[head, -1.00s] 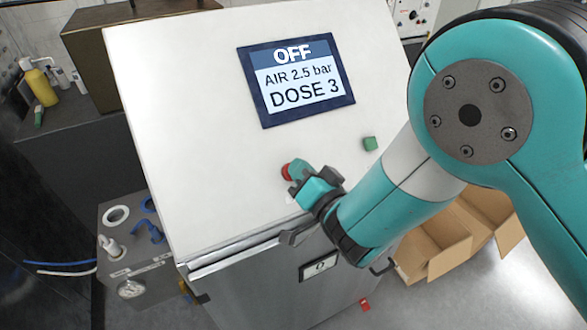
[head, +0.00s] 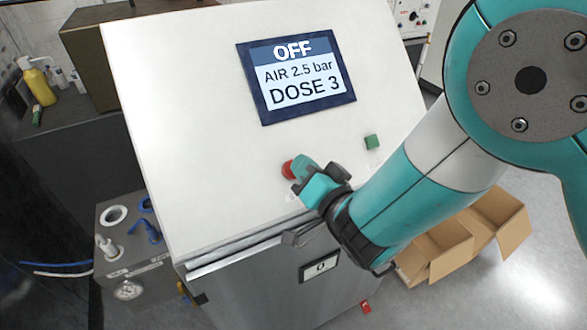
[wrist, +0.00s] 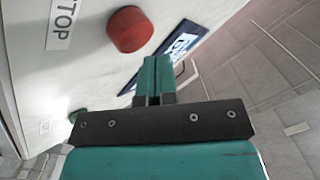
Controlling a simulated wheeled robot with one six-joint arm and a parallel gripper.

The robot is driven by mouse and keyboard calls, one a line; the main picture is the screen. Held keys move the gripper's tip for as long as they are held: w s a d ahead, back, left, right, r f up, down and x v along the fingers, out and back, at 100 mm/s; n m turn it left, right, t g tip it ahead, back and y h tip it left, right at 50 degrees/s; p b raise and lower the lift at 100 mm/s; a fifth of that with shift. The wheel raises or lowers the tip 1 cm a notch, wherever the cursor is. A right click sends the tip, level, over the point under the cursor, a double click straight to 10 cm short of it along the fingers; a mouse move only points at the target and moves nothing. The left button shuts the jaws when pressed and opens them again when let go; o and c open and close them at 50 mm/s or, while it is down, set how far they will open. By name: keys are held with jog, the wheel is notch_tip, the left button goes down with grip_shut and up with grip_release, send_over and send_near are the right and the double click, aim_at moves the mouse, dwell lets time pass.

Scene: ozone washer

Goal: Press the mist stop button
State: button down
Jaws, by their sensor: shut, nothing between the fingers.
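The wrist view shows the red button (wrist: 129,29) standing out from the panel, beside a label ending in "TOP" (wrist: 62,22). My gripper (head: 300,167) is shut and empty. In the head view its tips overlap the right side of the red button. In the wrist view the fingertips (wrist: 154,62) are just below the button in the picture, with a small gap showing. The display (head: 296,76) reads OFF, AIR 2.5 bar, DOSE 3.
Below the panel is a metal cabinet front with a small "0" display (head: 320,266). A grey unit (head: 130,245) with hoses and a yellow bottle (head: 38,84) are at left.

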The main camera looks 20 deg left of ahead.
jog(key=shift+s+r, duration=0.1)
jog(key=shift+s+d+r+b, duration=0.6)
jog(key=shift+d+r, duration=0.1)
jog(key=shift+r, duration=0.15)
jog(key=shift+s+d+r+b, duration=0.45)
jog(key=shift+d+r+b, duration=0.2)
jog(key=shift+r, duration=0.2)
jog(key=w+d+m+g+h+b, duration=0.1)
jog(key=w+d+g+h+b, duration=0.15)
jog(key=d+h, duration=0.75)
jog(key=s+d+r+n+g+b, duration=0.1)
jog(key=s+d+n+g, duration=0.4)
jog(key=s+d, duration=1.2)
jog(key=r+g, duration=0.1)
jog(key=g, duration=0.2)
jog(key=shift+d+r+n+h+b, duration=0.15)
jog(key=shift+d+n+h+b, duration=0.15)
jog(key=shift+b, duration=0.1)
jog(key=shift+a, duration=0.1)
